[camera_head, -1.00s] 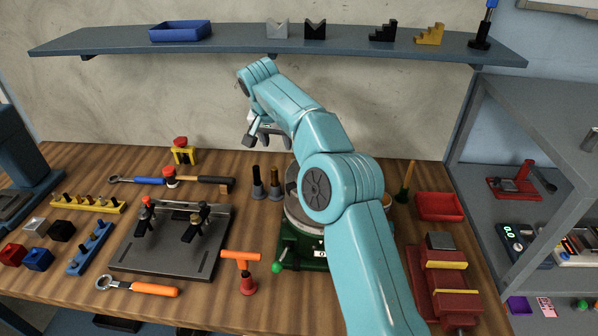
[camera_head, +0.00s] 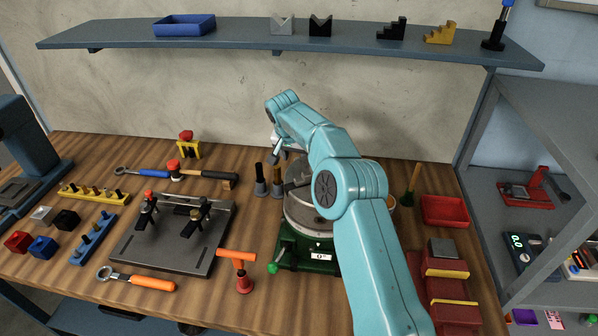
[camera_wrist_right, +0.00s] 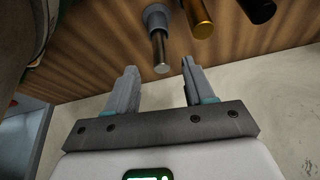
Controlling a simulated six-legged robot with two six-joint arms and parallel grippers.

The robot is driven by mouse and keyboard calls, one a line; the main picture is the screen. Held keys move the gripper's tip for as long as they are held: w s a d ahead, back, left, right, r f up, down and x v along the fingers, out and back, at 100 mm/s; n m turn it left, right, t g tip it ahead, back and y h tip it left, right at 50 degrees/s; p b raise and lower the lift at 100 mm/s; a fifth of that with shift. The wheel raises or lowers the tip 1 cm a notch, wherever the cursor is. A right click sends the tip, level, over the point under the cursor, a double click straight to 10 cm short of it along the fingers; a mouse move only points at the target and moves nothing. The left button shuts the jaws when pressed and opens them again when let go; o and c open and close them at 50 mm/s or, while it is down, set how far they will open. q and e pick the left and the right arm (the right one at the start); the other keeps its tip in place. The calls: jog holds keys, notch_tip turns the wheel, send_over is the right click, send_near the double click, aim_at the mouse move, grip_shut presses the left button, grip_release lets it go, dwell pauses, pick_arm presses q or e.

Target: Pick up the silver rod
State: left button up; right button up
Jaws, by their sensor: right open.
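The silver rod (camera_wrist_right: 160,50) stands in a grey collar in the right wrist view, its bare end towards my jaws. My right gripper (camera_wrist_right: 159,72) is open and empty, with the rod's end in line with the gap between its two fingers. In the head view my right gripper (camera_head: 277,152) hangs just behind the row of rods. There I cannot pick out the silver rod; my arm and gripper cover that spot. My left gripper is not in view.
A gold rod (camera_wrist_right: 196,14) and a black rod (camera_wrist_right: 258,8) stand beside the silver one. A green-based round device (camera_head: 308,256) stands in front of them. A hammer (camera_head: 205,177) lies to their left, and a shelf (camera_head: 240,44) runs above.

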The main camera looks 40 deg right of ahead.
jog(key=p+x, duration=0.2)
jog(key=x, duration=0.3)
jog(key=shift+w+d+f, duration=0.15)
jog(key=shift+d+f, duration=0.05)
jog(key=shift+d, duration=0.05)
jog(key=shift+a, duration=0.15)
grip_shut()
